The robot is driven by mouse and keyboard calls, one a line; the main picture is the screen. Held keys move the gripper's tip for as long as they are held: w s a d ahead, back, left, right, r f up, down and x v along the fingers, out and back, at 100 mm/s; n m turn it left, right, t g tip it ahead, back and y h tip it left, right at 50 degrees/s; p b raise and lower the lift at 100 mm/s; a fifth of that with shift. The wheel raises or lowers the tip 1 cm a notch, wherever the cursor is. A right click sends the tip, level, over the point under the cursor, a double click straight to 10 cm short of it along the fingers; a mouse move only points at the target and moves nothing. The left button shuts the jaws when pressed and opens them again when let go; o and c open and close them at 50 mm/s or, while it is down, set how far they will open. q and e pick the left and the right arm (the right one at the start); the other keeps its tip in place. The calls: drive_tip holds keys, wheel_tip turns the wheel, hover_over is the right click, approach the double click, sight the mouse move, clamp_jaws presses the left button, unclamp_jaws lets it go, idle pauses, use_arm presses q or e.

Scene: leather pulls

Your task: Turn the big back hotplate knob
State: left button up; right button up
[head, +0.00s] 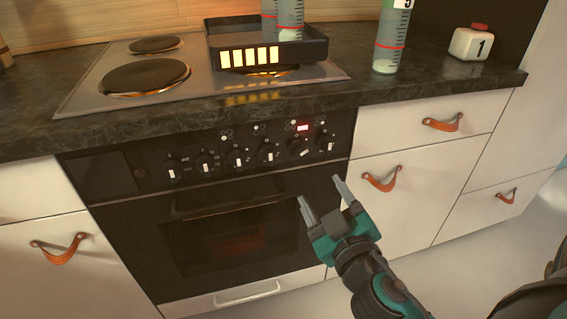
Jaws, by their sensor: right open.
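A row of knobs with white pointers runs along the black control panel (120,172) of the oven. I cannot tell which knob belongs to the big back hotplate, as the panel symbols are too small. My left gripper is not in view.
A black tray (315,50) with yellow bars and bottles covers the cooktop's right part; an orange glow shows beneath it. Two hotplates (145,77) lie left. A leather pull (381,181) hangs near my gripper.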

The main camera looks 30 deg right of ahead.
sight(301, 154)
drive_tip(key=p+x, duration=0.1)
drive_tip(key=x, duration=1.2)
drive_tip(key=shift+c, duration=0.3)
drive_tip(key=shift+s, duration=0.1)
drive_tip(key=c, duration=1)
drive_tip(key=shift+o, duration=0.2)
